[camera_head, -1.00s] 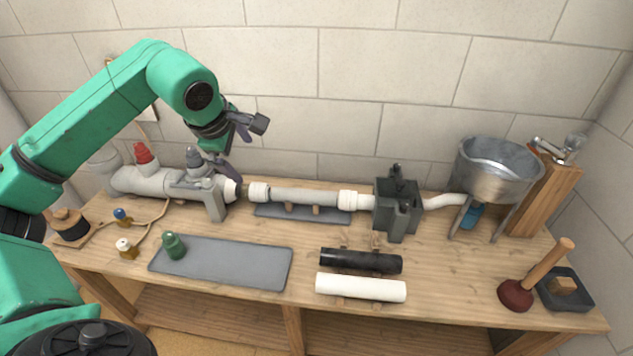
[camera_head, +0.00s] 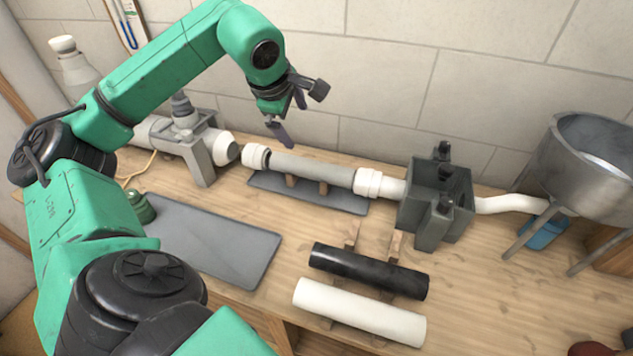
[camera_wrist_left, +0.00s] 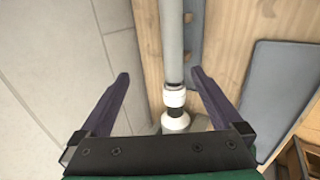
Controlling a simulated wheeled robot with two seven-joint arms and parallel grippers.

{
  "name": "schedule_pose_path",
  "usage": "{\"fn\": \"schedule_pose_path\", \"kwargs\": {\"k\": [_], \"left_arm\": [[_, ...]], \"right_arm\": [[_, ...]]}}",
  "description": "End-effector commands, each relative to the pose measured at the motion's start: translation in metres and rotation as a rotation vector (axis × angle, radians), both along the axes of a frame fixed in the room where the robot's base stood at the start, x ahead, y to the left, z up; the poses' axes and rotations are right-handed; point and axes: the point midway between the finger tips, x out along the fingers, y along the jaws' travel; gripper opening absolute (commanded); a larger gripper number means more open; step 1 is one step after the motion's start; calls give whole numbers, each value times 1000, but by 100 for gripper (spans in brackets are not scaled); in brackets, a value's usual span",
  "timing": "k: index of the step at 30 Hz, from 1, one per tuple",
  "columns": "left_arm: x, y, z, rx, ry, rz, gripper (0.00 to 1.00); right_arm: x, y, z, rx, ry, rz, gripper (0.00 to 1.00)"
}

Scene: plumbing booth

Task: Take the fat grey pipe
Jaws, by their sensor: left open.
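The fat grey pipe (camera_head: 312,170) lies level along the back of the bench, between a white collar at its left end and another white collar (camera_head: 368,182) at its right. In the left wrist view the grey pipe (camera_wrist_left: 173,38) runs up from a white collar (camera_wrist_left: 174,97). My left gripper (camera_head: 290,118) is open and empty, above and behind the pipe's left part, apart from it. In the left wrist view its fingers (camera_wrist_left: 160,73) are spread, with the pipe beyond them, nearer the right finger. My right gripper is not in view.
A grey clamp stand (camera_head: 205,160) holds a pale pipe on the left. A dark grey vise-like block (camera_head: 432,212) stands at the right. A black pipe (camera_head: 368,270) and a white pipe (camera_head: 358,311) lie in front. A metal funnel tank (camera_head: 585,165) stands far right. The wall is close behind.

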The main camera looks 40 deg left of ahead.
Motion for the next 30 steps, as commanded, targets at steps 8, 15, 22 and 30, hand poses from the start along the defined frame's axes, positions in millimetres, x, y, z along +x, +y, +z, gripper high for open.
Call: {"fn": "schedule_pose_path", "kwargs": {"k": [8, 15, 22, 30], "left_arm": [[1, 0, -70, 0, 0, 0, 100], [24, 8, -109, -4, 5, 0, 100], [45, 16, -143, -1, 2, -1, 100], [65, 23, -185, -3, 2, 0, 100]], "right_arm": [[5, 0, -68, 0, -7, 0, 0], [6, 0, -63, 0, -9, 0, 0], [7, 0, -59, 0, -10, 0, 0], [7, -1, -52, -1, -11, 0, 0]]}}
